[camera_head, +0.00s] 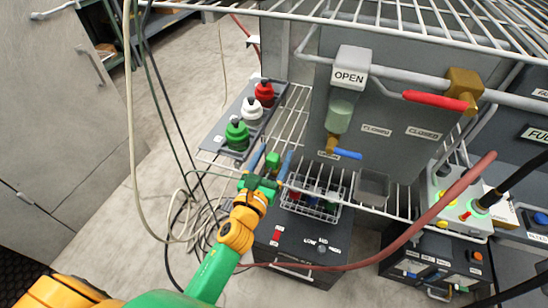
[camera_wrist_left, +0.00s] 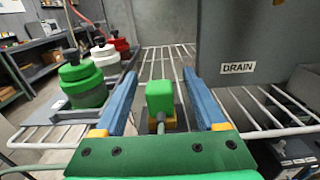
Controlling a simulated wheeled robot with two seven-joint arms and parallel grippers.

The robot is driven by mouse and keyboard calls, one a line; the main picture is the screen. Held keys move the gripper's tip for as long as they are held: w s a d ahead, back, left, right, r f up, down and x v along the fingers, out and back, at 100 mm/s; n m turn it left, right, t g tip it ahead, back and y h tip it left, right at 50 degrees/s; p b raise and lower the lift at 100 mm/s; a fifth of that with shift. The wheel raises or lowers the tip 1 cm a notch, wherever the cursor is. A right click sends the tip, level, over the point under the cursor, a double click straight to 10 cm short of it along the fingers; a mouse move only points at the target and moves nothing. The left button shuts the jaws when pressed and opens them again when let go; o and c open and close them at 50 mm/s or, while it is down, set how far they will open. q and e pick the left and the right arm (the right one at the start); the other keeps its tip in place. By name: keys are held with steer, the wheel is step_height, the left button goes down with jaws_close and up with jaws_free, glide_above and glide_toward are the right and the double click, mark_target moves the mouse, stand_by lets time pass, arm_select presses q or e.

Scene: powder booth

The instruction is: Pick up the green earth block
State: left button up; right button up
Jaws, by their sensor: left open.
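A small green block (camera_head: 272,158) sits at the wire shelf beside the tray of bottles. In the left wrist view the green block (camera_wrist_left: 160,96) stands upright on a yellow base, with a grey part on its near face. My left gripper (camera_head: 271,163) reaches it from the front, with its blue fingers apart. In the left wrist view the fingers of this gripper (camera_wrist_left: 165,95) are on either side of the block, with gaps on both sides. My right gripper does not show.
A tray (camera_head: 216,143) with green (camera_head: 237,137), white (camera_head: 252,110) and red (camera_head: 265,95) bottles stands left of the block. A wire basket (camera_head: 313,208) is to the right. A red hose (camera_head: 420,222) crosses the right side. A grey panel (camera_wrist_left: 243,50) marked DRAIN stands behind right.

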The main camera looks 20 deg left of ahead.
mark_target(275, 154)
arm_select(q)
steer(key=w, duration=0.3)
steer(key=shift+f, duration=0.1)
steer(key=shift+w+f, duration=0.2)
steer(key=shift+w, duration=0.15)
steer(key=shift+s+r, duration=0.15)
steer(key=shift+s, duration=0.15)
steer(key=c, duration=0.9)
jaws_close()
steer(key=shift+w, duration=0.1)
